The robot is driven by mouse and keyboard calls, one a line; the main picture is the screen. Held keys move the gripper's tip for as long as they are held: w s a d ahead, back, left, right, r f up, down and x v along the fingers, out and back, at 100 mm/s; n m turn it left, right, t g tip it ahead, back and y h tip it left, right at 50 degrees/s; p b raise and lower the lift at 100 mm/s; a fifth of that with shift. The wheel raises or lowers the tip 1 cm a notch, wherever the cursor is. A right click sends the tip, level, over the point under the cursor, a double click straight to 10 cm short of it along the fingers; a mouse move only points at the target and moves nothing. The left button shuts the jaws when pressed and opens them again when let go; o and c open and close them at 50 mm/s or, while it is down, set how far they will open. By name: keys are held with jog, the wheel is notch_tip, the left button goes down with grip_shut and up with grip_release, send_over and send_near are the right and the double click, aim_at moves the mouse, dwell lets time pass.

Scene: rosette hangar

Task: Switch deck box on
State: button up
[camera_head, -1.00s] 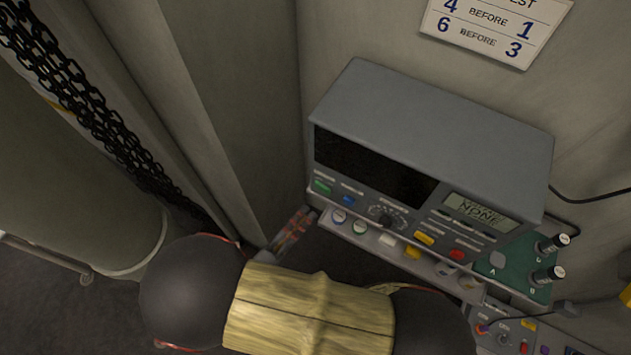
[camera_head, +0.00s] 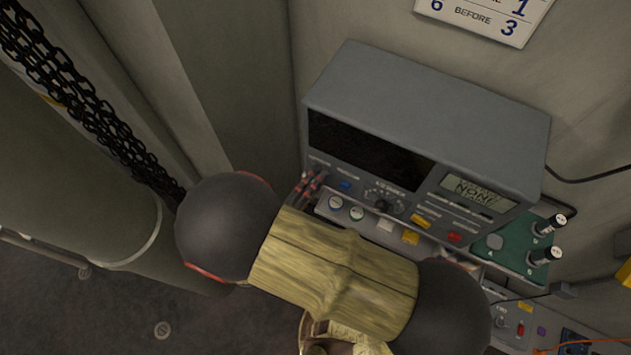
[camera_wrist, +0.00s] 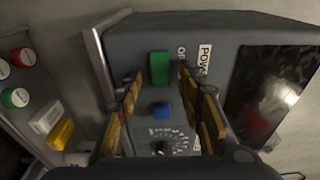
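The deck box (camera_head: 430,118) is a grey case with a dark screen, a small display reading NONE, and a row of controls along its front. In the wrist view a green rocker switch (camera_wrist: 160,67) sits beside a label starting "POW". My gripper (camera_head: 311,185) is at the left end of the front panel and hides the green switch in the head view. In the wrist view my gripper (camera_wrist: 160,82) is open, with its fingertips apart on either side of the green switch and nothing held. Whether the tips touch the panel cannot be told.
A blue button (camera_wrist: 161,110) and a dial (camera_wrist: 163,147) lie close to the green switch. A lower shelf carries round buttons, a white and a yellow block (camera_head: 411,237). A hanging chain (camera_head: 90,110) and a large cylinder (camera_head: 75,190) stand at left.

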jog(key=shift+c, duration=1.4)
grip_shut()
